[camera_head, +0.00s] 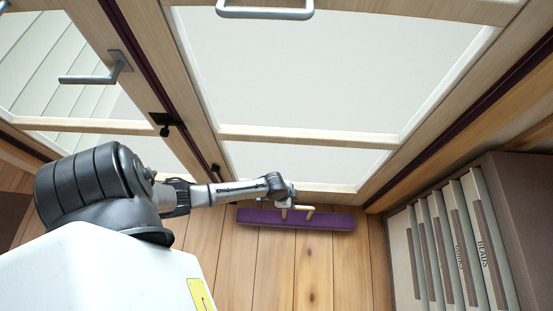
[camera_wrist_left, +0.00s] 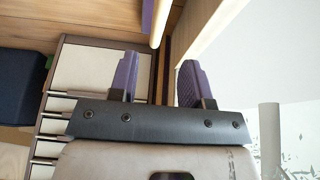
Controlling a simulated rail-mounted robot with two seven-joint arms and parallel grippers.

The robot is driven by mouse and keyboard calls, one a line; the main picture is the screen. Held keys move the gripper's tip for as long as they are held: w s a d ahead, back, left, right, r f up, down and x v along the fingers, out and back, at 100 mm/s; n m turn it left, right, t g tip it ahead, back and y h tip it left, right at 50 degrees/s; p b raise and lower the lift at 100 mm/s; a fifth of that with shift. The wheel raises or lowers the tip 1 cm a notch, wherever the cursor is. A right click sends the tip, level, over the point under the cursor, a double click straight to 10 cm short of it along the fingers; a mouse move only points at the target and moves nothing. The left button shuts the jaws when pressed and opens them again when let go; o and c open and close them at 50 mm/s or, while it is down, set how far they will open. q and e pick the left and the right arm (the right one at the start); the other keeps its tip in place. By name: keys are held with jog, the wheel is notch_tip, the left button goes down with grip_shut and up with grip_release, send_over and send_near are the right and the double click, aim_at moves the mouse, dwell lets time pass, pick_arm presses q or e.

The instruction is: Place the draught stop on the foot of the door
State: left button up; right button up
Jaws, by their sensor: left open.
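The draught stop (camera_head: 335,220), a long purple bar, lies on the plank floor along the foot of the door (camera_head: 300,85), in the head view. The door is pale with a wood frame. My left gripper (camera_head: 297,210) is over the middle of the draught stop; two short tan pegs show there, and I cannot tell whether they touch it. In the left wrist view my left gripper (camera_wrist_left: 157,82) is open, its two purplish fingers apart with nothing visible between them. A purple strip beside a tan rod shows at the top there. My right gripper is out of view.
A drawer unit (camera_head: 455,245) with several pale fronts stands to the right; it also shows in the left wrist view (camera_wrist_left: 100,72). A second door with a lever handle (camera_head: 95,77) is at the left. Floor planks (camera_head: 310,270) are clear in front of the draught stop.

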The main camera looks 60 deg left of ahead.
pick_arm(q)
jog(key=s+d+r+n, duration=0.1)
jog(key=s+d+r, duration=0.55)
jog(key=r, duration=0.45)
jog(key=s+r+n+y, duration=0.1)
jog(key=s+r, duration=0.2)
jog(key=r, duration=0.3)
jog(key=s+a+r+n+y, duration=0.1)
jog(key=s+r+n, duration=0.1)
jog(key=s+r, duration=0.2)
jog(key=v, duration=0.3)
jog(key=shift+w, duration=0.2)
jog(key=shift+r, duration=0.1)
